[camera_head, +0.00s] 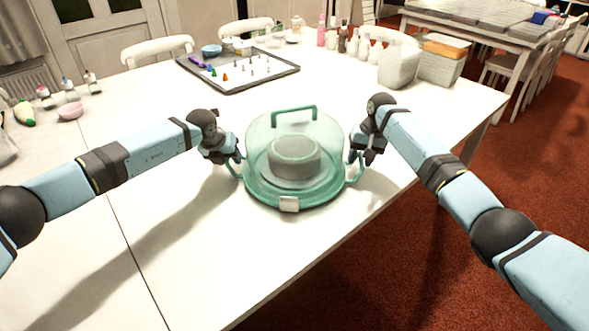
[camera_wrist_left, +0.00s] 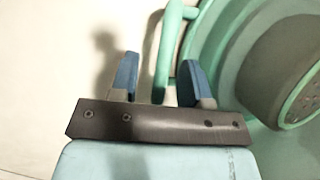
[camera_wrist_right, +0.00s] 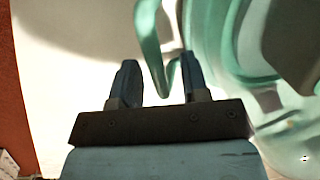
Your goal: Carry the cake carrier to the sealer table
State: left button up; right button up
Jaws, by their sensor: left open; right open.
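The cake carrier (camera_head: 294,157) is a clear green domed container with a top handle, side handles and a white front latch. It stands upright on the white table with a grey cake-like round thing inside. My left gripper (camera_head: 238,158) is at its left side handle. In the left wrist view the green handle (camera_wrist_left: 165,60) lies between the open fingers (camera_wrist_left: 157,85). My right gripper (camera_head: 362,157) is at its right side handle. In the right wrist view the handle (camera_wrist_right: 150,45) reaches down between the open fingers (camera_wrist_right: 158,82). Neither gripper is closed on a handle.
The white table (camera_head: 200,260) is clear in front of the carrier. Behind stand a tray with small coloured pieces (camera_head: 240,70), several bottles (camera_head: 340,42) and two bins (camera_head: 400,66). White chairs line the far edge. Another table (camera_head: 480,25) stands at the far right across red carpet (camera_head: 500,160).

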pick_arm(q)
grip_shut()
pick_arm(e)
grip_shut()
pick_arm(q)
jog(key=shift+w+r, duration=0.1)
jog(key=shift+r, duration=0.05)
pick_arm(e)
jog(key=shift+w+r, duration=0.1)
jog(key=shift+r, duration=0.1)
